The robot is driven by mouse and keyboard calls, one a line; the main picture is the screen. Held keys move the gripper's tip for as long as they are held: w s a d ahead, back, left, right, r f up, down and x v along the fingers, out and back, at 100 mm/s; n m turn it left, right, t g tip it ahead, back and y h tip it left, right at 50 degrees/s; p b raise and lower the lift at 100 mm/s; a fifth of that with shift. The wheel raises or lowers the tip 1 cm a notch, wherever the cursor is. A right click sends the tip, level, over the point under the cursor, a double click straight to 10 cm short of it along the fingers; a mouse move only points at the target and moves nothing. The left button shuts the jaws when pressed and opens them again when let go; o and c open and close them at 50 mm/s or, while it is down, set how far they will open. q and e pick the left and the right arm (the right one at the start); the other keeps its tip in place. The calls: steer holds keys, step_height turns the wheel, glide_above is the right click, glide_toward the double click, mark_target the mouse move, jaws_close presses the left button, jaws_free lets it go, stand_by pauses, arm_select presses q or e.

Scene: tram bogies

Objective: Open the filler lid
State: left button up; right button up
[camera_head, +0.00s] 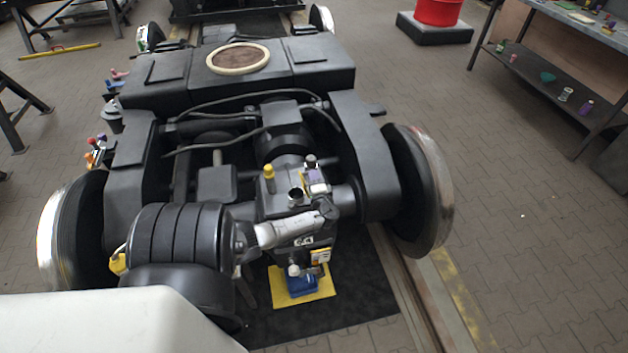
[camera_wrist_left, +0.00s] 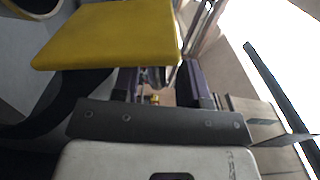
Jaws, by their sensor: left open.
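The dark gearbox (camera_head: 300,240) sits in the near part of the bogie. On its top are a small round dark fitting with a bright rim (camera_head: 296,194) and a yellow-topped plug (camera_head: 268,173). I cannot tell for sure which is the filler lid. My left gripper (camera_head: 313,174) is over the gearbox top, close to the dark fitting. In the left wrist view its two purple fingers (camera_wrist_left: 162,88) stand apart, with a small yellow piece (camera_wrist_left: 155,99) visible between them. Contact cannot be made out. My right gripper is not in view.
A yellow plate (camera_wrist_left: 110,35) is close in the left wrist view. A blue object (camera_head: 300,283) lies on a yellow mat (camera_head: 324,285) below the gearbox. Wheels (camera_head: 420,190) flank the bogie frame (camera_head: 365,160). A workbench (camera_head: 565,80) stands right, with open floor between.

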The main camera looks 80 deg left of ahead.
arm_select(q)
steer(key=shift+d, duration=0.1)
steer(key=w+d+p, duration=0.1)
steer(key=d+p, duration=0.1)
steer(key=d, duration=1.1)
steer(key=shift+w+d+p, duration=0.25)
steer(key=shift+d+p, duration=0.05)
